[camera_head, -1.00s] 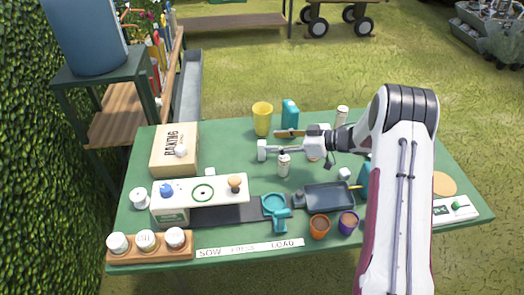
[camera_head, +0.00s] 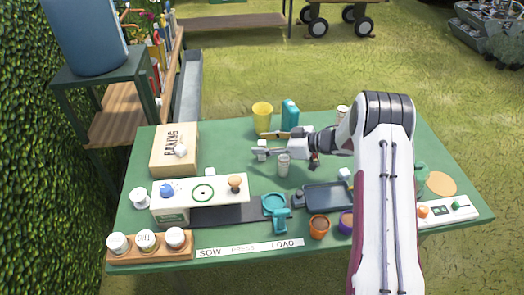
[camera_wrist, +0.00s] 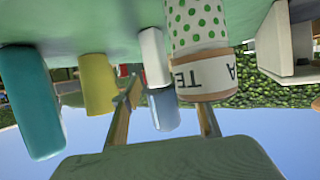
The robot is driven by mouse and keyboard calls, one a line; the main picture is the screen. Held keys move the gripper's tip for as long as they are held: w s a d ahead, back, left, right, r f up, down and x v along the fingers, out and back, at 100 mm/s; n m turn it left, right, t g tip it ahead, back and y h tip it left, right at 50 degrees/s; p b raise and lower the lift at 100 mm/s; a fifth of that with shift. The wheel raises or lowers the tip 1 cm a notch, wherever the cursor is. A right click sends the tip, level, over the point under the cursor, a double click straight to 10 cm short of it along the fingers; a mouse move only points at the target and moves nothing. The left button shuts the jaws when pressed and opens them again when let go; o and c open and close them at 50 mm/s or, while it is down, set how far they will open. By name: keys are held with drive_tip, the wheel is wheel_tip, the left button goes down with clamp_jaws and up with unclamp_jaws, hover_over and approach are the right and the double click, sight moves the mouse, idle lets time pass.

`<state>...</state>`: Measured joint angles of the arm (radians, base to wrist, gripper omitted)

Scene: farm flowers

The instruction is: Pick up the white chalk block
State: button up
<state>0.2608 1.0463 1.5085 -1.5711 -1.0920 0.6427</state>
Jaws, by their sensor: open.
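A small upright white block (camera_head: 262,147), which looks like the white chalk block, stands on the green table near its middle. My gripper (camera_head: 261,143) is open, with one finger on the far side of the block and one on the near side. In the wrist view, which is upside down, the white block (camera_wrist: 153,57) shows between the spread fingers of my gripper (camera_wrist: 168,97), with a bluish-grey part at its far end from the table. I cannot tell whether a finger touches it. Other small white cubes (camera_head: 210,172) lie on the table.
A yellow cup (camera_head: 262,117) and teal box (camera_head: 290,115) stand behind. A dark tray (camera_head: 328,195) lies at the front right.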

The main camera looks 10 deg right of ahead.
drive_tip(key=shift+w+a+f, duration=0.2)
drive_tip(key=shift+w+a, duration=0.05)
drive_tip(key=shift+a, duration=0.15)
drive_tip(key=c, duration=1.2)
